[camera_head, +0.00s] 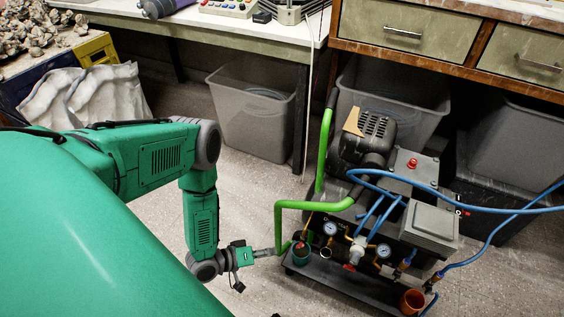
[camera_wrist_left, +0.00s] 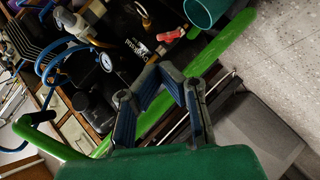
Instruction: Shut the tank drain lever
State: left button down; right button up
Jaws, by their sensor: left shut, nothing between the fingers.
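The compressor unit (camera_head: 375,225) stands on the floor at right in the head view, with a green tube handle (camera_head: 305,205). A small red lever-like part (camera_wrist_left: 171,35) shows in the left wrist view, beside a teal cup (camera_wrist_left: 205,12); I cannot tell for sure that it is the drain lever, or its setting. My left gripper (camera_head: 274,252) is at the unit's left side, close to the green handle and the teal cup (camera_head: 301,252). In the wrist view its fingers (camera_wrist_left: 158,72) are shut and empty, with the red part a little beyond the tips. My right gripper is out of view.
Blue hoses (camera_head: 480,207) run right from the unit. Gauges (camera_head: 330,228) and an orange cup (camera_head: 411,301) are at its front. Grey bins (camera_head: 252,115) stand under the benches behind. The floor left of the unit is clear.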

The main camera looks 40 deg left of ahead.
aim_at(302, 243)
pick_arm(q)
jog(key=b+x, duration=0.1)
jog(key=x, duration=0.1)
jog(key=b+x, duration=0.1)
jog(key=x, duration=0.2)
jog(key=a+b+x, duration=0.1)
jog(key=x, duration=0.2)
jog(key=shift+w+f+b, duration=0.25)
jog(key=shift+w+b, duration=0.05)
jog(key=shift+w+d, duration=0.6)
jog(key=shift+a, duration=0.15)
